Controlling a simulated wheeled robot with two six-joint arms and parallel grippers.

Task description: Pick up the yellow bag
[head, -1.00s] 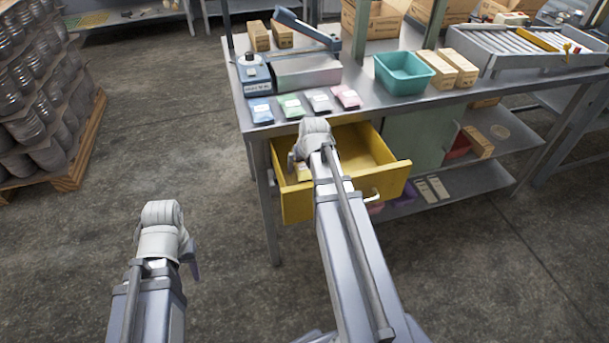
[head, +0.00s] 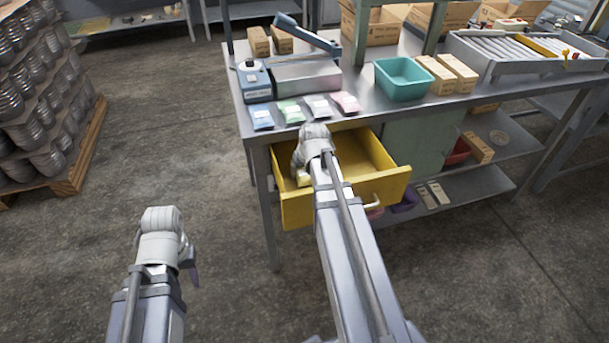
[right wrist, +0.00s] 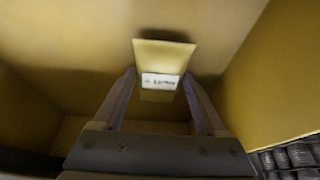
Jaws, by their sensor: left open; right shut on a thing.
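The yellow bag (right wrist: 165,55), with a white label, is between the two fingers of my right gripper (right wrist: 160,82) in the right wrist view. The gripper is shut on it, inside the open yellow drawer (head: 385,188). In the head view only a small pale-yellow part of the bag (head: 303,181) shows below the right wrist, which hides most of the gripper. I cannot tell whether the bag is clear of the drawer floor. My left gripper (head: 192,265) is open and empty, low at the left, away from the bench.
A sealer (head: 305,72) and a teal bin (head: 404,78) stand behind.

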